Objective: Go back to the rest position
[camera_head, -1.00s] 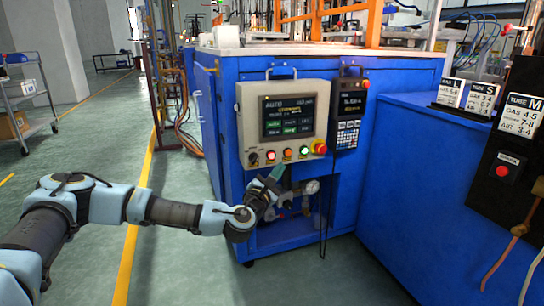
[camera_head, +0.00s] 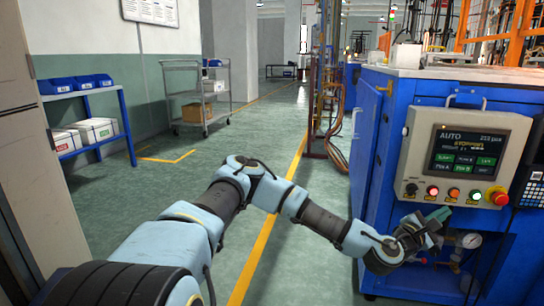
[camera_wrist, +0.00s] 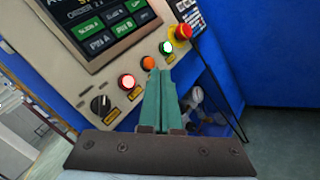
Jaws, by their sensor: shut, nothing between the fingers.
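My gripper (camera_head: 437,216) is at the right of the head view, just in front of the lower part of the control panel (camera_head: 420,150) on the blue machine. In the wrist view its two green fingers (camera_wrist: 159,88) are together with nothing between them. They point toward the row of buttons: a lit red button (camera_wrist: 127,81), an orange button (camera_wrist: 148,63) and a lit green button (camera_wrist: 166,47). I cannot tell whether the fingertips touch the panel. My arm reaches from the bottom left of the head view to the machine.
A red emergency stop (camera_head: 497,196) is at the panel's right. A pressure gauge (camera_head: 471,241) sits below the panel. A blue shelf (camera_head: 126,122) and a grey cart (camera_head: 171,97) stand at the left. The floor beyond my arm is clear, with a yellow line (camera_head: 291,165).

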